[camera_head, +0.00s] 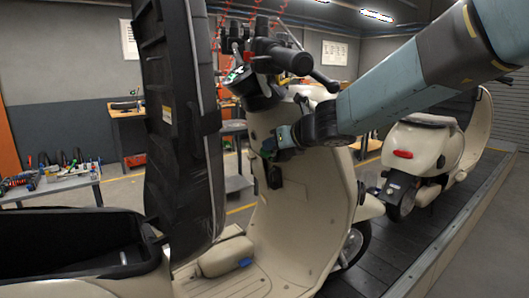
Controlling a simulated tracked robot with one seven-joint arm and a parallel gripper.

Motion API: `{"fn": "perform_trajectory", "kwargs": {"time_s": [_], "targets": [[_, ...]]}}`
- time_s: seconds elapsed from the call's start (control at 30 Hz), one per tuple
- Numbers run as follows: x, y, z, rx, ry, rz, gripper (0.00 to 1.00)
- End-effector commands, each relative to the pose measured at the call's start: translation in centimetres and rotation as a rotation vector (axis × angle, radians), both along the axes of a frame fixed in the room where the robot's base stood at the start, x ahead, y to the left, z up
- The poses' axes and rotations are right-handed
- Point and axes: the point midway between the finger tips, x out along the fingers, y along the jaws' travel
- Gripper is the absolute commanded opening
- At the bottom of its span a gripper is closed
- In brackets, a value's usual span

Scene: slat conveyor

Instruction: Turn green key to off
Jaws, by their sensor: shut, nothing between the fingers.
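A cream scooter stands in front of me, with its front shield (300,222) facing me and its dark handlebar (283,56) above. My arm reaches in from the right. My gripper (269,152) is shut and empty, close against the upper middle of the inner shield. A small dark green patch shows at the gripper's end, around where the key would sit. I cannot tell the key from the finger parts, nor which way it is turned. A small dark thing (274,178) hangs just below the gripper.
The scooter's raised dark seat (182,120) stands tall left of the shield, above an open black storage bin (70,243). A second cream scooter (425,145) stands behind on the slat conveyor (425,225). A tool table (50,185) is at far left.

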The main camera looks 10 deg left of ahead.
Motion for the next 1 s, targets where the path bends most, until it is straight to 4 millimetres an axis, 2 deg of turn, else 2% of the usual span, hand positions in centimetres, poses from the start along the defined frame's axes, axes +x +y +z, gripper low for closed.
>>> {"fn": "perform_trajectory", "kwargs": {"time_s": [1.0], "targets": [[-0.1, 0.3, -1.4, -0.009, 0.011, 0.002, 0.00]]}}
